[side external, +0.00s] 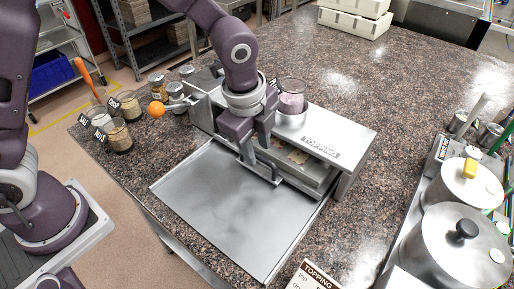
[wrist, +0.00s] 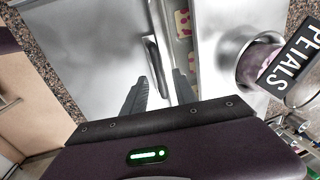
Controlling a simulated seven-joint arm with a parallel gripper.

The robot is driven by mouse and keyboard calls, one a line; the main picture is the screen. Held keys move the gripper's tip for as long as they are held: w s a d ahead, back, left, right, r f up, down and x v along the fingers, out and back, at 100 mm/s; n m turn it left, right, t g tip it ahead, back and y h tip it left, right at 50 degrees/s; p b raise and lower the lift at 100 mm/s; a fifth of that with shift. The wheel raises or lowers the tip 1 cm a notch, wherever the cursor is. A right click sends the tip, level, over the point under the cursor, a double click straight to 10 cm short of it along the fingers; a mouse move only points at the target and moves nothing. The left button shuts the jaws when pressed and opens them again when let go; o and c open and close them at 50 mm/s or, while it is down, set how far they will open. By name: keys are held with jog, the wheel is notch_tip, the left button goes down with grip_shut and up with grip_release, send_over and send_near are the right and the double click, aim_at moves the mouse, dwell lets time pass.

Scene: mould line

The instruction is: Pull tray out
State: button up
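The topping tray (side external: 304,183) sits under the metal housing (side external: 335,150) marked TOPPING. Light and reddish pieces show inside it in both views. A handle (side external: 265,174) is on its front side. My gripper (side external: 252,156) is down at the tray front, beside the handle. In the wrist view, my gripper (wrist: 160,90) has its two dark fingers apart, and the bar handle (wrist: 156,65) lies between and just beyond the tips. I cannot tell whether the fingers touch it. Most of the tray is hidden by the housing and my gripper.
A shallow, empty metal pan (side external: 225,210) lies in front of the housing. A jar of petals (side external: 291,98) stands on the housing. Lidded pots (side external: 465,240) stand at the right.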

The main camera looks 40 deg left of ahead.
jog(key=shift+w+f, duration=0.1)
jog(key=shift+f, duration=0.5)
grip_shut()
dwell(1.0)
